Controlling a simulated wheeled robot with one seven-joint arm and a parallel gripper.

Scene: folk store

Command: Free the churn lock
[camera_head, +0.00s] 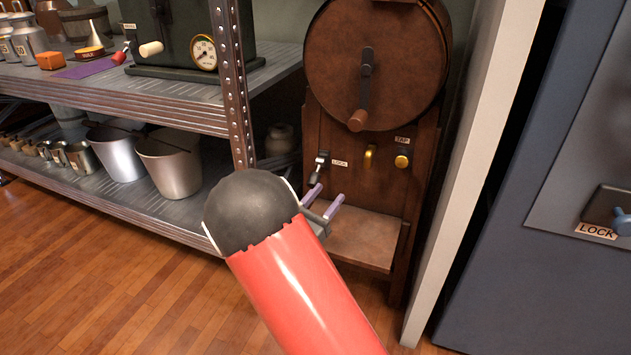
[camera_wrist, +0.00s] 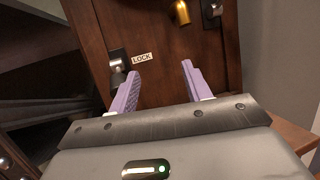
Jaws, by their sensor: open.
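The churn is a brown wooden drum (camera_head: 375,62) with a crank handle, standing on a wooden frame. Its lock (camera_head: 320,165) is a small black and silver lever on the frame's front, left of a LOCK label (camera_head: 340,162). In the wrist view the lock (camera_wrist: 118,64) shows left of its label, partly behind my left finger. My gripper (camera_head: 324,199) is open and empty, just below the lock in the head view. In the wrist view its purple fingers (camera_wrist: 158,84) point at the frame's front. I cannot tell whether a finger touches the lever.
A metal shelf (camera_head: 200,105) with buckets stands close on the left. A white post (camera_head: 475,170) and a grey cabinet (camera_head: 540,200) with another LOCK label stand right.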

